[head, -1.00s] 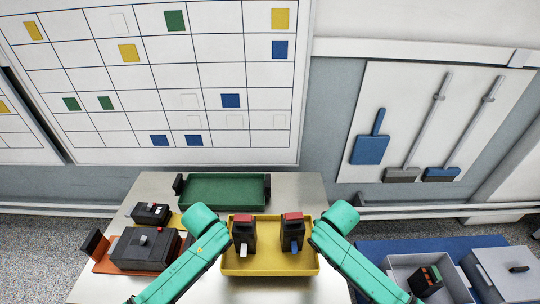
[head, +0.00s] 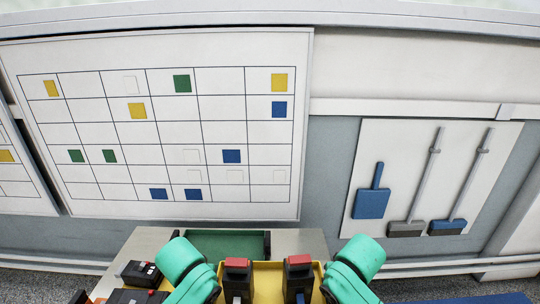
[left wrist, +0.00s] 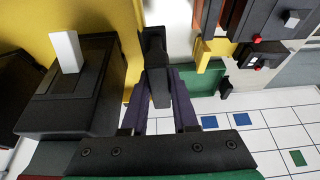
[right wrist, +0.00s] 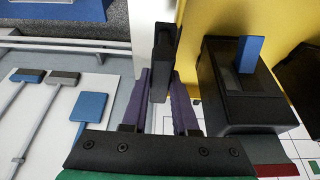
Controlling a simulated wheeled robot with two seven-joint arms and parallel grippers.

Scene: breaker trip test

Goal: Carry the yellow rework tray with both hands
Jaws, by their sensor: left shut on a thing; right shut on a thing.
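The yellow tray (head: 268,282) is at the bottom centre of the head view, its near part cut off by the picture edge. Two black breakers with red tops stand in it, the left one (head: 237,282) and the right one (head: 299,282). In the left wrist view, my left gripper (left wrist: 158,88) is shut on a black handle (left wrist: 153,45) at the tray's side, beside the white-lever breaker. In the right wrist view, my right gripper (right wrist: 160,85) is shut on the opposite black handle (right wrist: 163,45), beside the blue-lever breaker. I cannot tell the tray's height above the table.
A green tray (head: 222,245) lies on the metal table (head: 298,243) beyond the yellow tray. Black devices (head: 141,273) sit at the left. A white gridded board (head: 165,130) and a panel with a blue dustpan (head: 371,203) and brushes are on the wall behind.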

